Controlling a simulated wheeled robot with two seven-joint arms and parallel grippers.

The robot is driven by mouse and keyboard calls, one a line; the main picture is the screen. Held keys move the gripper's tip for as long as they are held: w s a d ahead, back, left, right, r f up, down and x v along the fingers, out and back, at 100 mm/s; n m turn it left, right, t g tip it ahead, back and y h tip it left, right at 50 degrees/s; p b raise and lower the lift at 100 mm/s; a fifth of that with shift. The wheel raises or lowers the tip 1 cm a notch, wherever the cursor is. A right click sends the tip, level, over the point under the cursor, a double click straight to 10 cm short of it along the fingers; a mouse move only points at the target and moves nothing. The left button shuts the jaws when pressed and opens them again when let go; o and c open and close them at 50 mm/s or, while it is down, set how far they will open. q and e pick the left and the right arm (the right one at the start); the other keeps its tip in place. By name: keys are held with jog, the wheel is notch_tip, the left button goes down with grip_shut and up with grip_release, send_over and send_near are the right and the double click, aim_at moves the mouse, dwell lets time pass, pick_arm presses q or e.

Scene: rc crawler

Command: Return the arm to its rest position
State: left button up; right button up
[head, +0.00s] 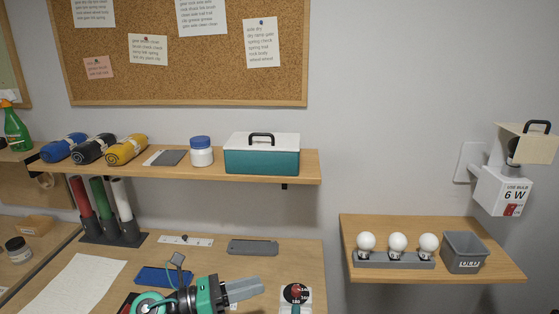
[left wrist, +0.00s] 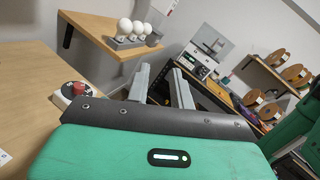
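My left gripper (head: 258,287) shows at the bottom middle of the head view, green and dark with grey fingers pointing right, above the workbench (head: 210,262). In the left wrist view its two grey fingers (left wrist: 161,76) stand apart with nothing between them. The gripper is open and empty. My right gripper is in neither view.
A dial with a red and black face (head: 296,294) is just right of the gripper. A blue tray (head: 165,277) and a grey plate (head: 253,247) lie nearby. A shelf (head: 370,272) holds white bulbs (head: 397,242) and a grey bin (head: 464,252).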

pick_arm(q)
jog(key=w+a+r+n+t+y, duration=0.1)
jog(key=a+n+t+y, duration=0.5)
jog(key=n, duration=0.6)
jog(key=a+n+t+y, duration=0.2)
jog(key=n+t+y, duration=0.1)
jog(key=n+t, duration=0.65)
jog(key=s+a+f+n+g+y, duration=0.4)
jog(key=a+f+n+y, duration=0.1)
jog(key=f+n, duration=0.35)
jog(key=s+a+f+n+g+y, duration=0.45)
jog(key=f+n, duration=0.25)
jog(key=n, duration=0.2)
jog(key=s+f+n+g+h, duration=0.15)
jog(key=s+f+g, duration=0.3)
jog(key=s, duration=0.45)
jog(key=s+f+n+g, duration=0.3)
jog(key=s+f+g, duration=0.15)
jog(key=s, duration=0.45)
notch_tip(320, 180, down, 30)
jog(key=d+r+g, duration=0.1)
jog(key=g, duration=0.1)
jog(key=s+a+f+g, duration=0.1)
jog(key=s+a+f, duration=0.2)
jog(key=s+f, duration=1.7)
jog(key=shift+a+f+y, duration=0.15)
jog(key=shift+f+y, duration=0.15)
jog(key=shift+f, duration=0.3)
